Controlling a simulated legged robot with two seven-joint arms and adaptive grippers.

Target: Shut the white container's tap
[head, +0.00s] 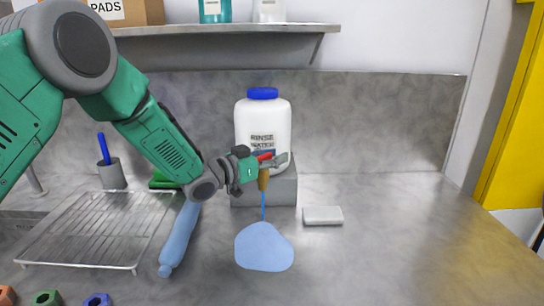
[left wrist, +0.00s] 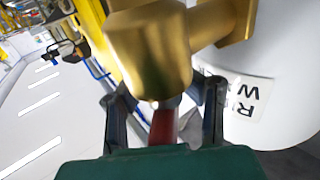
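The white container (head: 263,112), with a blue cap and a "RINSE WATER" label, stands on a grey block (head: 282,190). Its brass tap (head: 263,182) also fills the top middle of the left wrist view (left wrist: 150,50). A thin blue stream (head: 263,207) runs from the tap into a puddle (head: 264,247) on the counter. My left gripper (head: 268,163) is at the tap. In the left wrist view its fingers (left wrist: 163,115) stand apart on either side of the red handle (left wrist: 164,126), with gaps showing at both sides. My right gripper is not in view.
A wire rack (head: 95,232) and a blue bottle-like object (head: 180,238) lie left of the puddle. A white block (head: 323,215) lies to its right. A cup with a blue pen (head: 111,173) stands behind the rack. The shelf (head: 230,30) overhangs; the right counter is clear.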

